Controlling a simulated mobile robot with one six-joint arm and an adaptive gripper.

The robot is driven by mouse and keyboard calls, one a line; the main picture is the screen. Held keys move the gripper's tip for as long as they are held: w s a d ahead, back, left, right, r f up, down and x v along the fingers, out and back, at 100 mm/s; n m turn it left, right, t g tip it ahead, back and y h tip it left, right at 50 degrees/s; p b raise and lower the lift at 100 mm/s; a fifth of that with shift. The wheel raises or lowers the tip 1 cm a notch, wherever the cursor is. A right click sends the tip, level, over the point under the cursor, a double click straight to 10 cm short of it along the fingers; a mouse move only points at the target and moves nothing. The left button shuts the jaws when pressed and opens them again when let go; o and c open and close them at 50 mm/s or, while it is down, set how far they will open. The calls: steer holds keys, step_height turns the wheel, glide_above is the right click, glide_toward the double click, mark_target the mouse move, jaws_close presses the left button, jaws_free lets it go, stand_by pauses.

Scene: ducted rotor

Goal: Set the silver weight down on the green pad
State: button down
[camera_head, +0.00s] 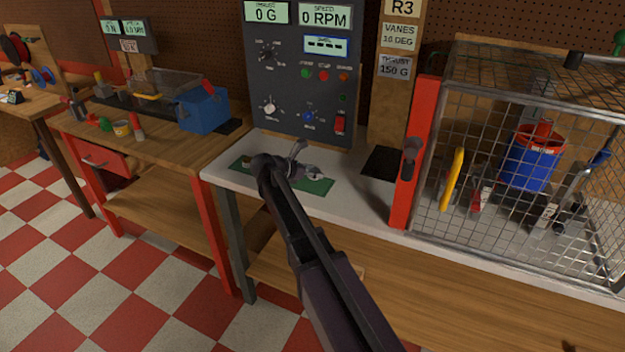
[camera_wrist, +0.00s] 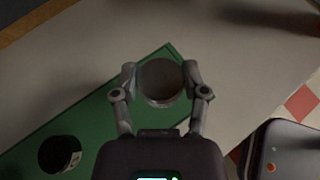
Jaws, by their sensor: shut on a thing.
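The silver weight (camera_wrist: 160,81) is a round, dull grey disc between my fingertips in the wrist view. My gripper (camera_wrist: 160,84) is shut on it, one finger on each side; the gripper also shows in the head view (camera_head: 304,163). The green pad (camera_wrist: 110,107) lies under and around the weight in the wrist view, and the weight overlaps the pad's far right edge. In the head view the pad (camera_head: 316,187) is partly hidden by my arm. I cannot tell whether the weight touches the pad or hangs just above it.
A dark round weight (camera_wrist: 60,153) stands on the pad's left part. A grey control panel (camera_head: 300,75) rises behind the white bench top (camera_head: 350,202). A red post (camera_head: 412,160) and wire cage (camera_head: 530,170) stand to the right.

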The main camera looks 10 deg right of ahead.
steer(key=shift+w, duration=0.1)
steer(key=shift+w, duration=0.25)
steer(key=shift+w+f+b, duration=0.35)
steer(key=shift+f+b, duration=1.5)
steer(key=shift+f, duration=0.15)
steer(key=shift+c, duration=0.6)
jaws_free()
